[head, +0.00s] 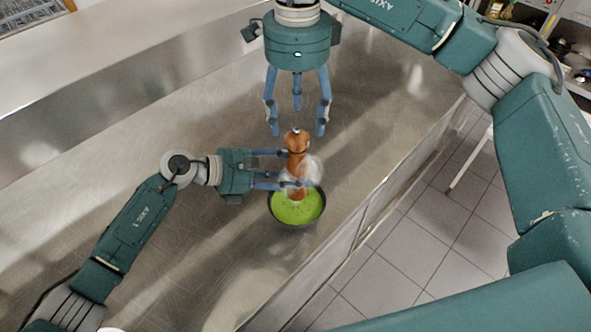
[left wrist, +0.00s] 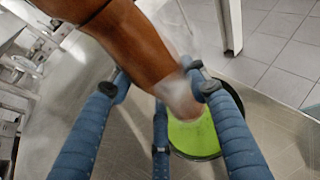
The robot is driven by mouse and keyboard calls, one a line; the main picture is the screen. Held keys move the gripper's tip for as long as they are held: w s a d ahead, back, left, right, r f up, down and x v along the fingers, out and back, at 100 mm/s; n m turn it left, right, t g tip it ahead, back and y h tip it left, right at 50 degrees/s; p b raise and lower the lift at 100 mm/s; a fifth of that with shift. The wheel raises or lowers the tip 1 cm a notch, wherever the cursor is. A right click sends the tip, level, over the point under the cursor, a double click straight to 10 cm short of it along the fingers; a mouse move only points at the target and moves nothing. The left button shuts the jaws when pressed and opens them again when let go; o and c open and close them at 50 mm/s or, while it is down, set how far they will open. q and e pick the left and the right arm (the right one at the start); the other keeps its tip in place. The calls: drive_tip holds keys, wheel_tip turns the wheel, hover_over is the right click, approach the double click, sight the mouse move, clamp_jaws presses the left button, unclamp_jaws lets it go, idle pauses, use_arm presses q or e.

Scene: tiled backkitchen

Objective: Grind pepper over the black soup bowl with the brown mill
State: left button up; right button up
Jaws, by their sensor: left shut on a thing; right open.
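The brown mill (head: 297,143) is upright or slightly tilted, with a clear, whitish part around its lower half. My left gripper (head: 284,170) is shut on the mill and holds it over the black soup bowl (head: 292,226), which contains green soup. In the left wrist view the mill (left wrist: 140,45) runs down between the blue fingers (left wrist: 160,95), with the bowl (left wrist: 205,157) below its lower end. My right gripper (head: 297,130) is open and empty, pointing down just above the mill's top, its fingers spread to both sides.
The bowl stands on a steel counter (head: 130,140) near its front edge. Beyond the edge is a tiled floor (head: 410,235) with a white leg (head: 470,158). A raised steel ledge (head: 90,45) runs along the back. The counter left of the bowl is clear.

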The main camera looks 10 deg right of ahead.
use_arm(q)
drive_tip(key=shift+r, duration=0.1)
use_arm(e)
drive_tip(key=n, duration=0.3)
wheel_tip(320, 180, up, 12)
idle(0.6)
use_arm(q)
drive_tip(key=shift+r, duration=0.1)
drive_tip(key=shift+r+p, duration=1.3)
drive_tip(key=shift+r, duration=1.1)
use_arm(e)
drive_tip(key=shift+r, duration=1.3)
